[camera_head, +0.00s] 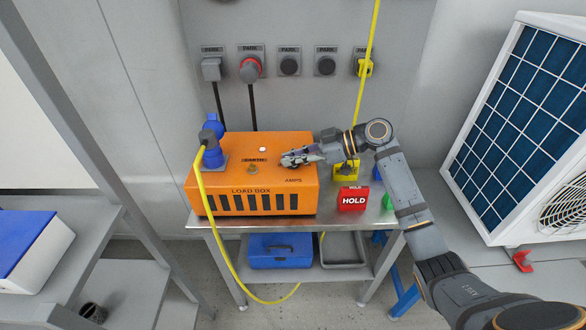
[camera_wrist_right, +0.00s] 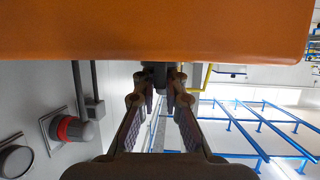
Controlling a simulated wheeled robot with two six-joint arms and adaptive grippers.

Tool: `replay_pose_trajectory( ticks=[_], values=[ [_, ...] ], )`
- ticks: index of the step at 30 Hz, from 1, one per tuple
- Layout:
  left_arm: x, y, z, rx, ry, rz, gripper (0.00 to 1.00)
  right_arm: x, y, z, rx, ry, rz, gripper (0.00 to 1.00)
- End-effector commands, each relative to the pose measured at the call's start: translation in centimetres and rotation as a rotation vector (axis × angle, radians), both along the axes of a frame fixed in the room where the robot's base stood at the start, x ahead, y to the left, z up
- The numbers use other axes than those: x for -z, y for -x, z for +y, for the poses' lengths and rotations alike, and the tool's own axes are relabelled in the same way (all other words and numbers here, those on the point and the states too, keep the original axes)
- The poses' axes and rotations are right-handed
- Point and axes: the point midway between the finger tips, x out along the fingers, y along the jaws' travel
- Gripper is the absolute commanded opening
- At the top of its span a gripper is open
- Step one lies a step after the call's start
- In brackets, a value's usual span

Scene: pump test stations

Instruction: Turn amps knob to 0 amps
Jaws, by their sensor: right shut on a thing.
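The orange load box (camera_head: 215,180) stands on a metal table. Its AMPS label (camera_head: 293,181) is near the front right of its top. My right gripper (camera_head: 289,159) reaches in from the right, just behind that label. In the right wrist view my right gripper (camera_wrist_right: 160,85) is shut on a dark grey knob, the amps knob (camera_wrist_right: 153,70), which sticks out from the orange face (camera_wrist_right: 160,35). In the head view the fingers hide this knob, so its setting cannot be read. My left gripper is not in view.
A blue plug (camera_head: 212,155) with a yellow cable is on the box's left. A red HOLD block (camera_head: 353,199) and a yellow block (camera_head: 346,171) stand right of the box. Wall sockets (camera_head: 289,65) line the wall behind. A solar panel (camera_head: 525,100) stands at right.

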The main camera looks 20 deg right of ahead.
Motion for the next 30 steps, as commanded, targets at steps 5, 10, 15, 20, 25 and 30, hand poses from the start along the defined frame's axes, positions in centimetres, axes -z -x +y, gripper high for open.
replay_pose_trajectory(
  ticks=[5,10,15,20,25,30],
  values=[
    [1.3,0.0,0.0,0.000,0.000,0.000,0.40,0.2,-0.1,0.0,-0.071,0.001,0.001,0.00],
    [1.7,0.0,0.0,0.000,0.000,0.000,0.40,0.2,0.0,0.0,-0.110,0.002,0.002,0.00],
    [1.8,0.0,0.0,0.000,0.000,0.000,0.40,0.1,0.0,0.0,-0.121,0.001,0.003,0.00],
    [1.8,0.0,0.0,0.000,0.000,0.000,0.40,0.1,0.0,0.0,-0.123,0.002,0.004,0.00],
    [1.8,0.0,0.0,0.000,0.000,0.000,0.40,0.1,0.0,0.0,-0.122,0.002,0.004,0.11],
    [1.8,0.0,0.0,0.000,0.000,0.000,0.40,0.1,0.0,0.0,-0.122,0.001,0.003,0.33]
  ],
)
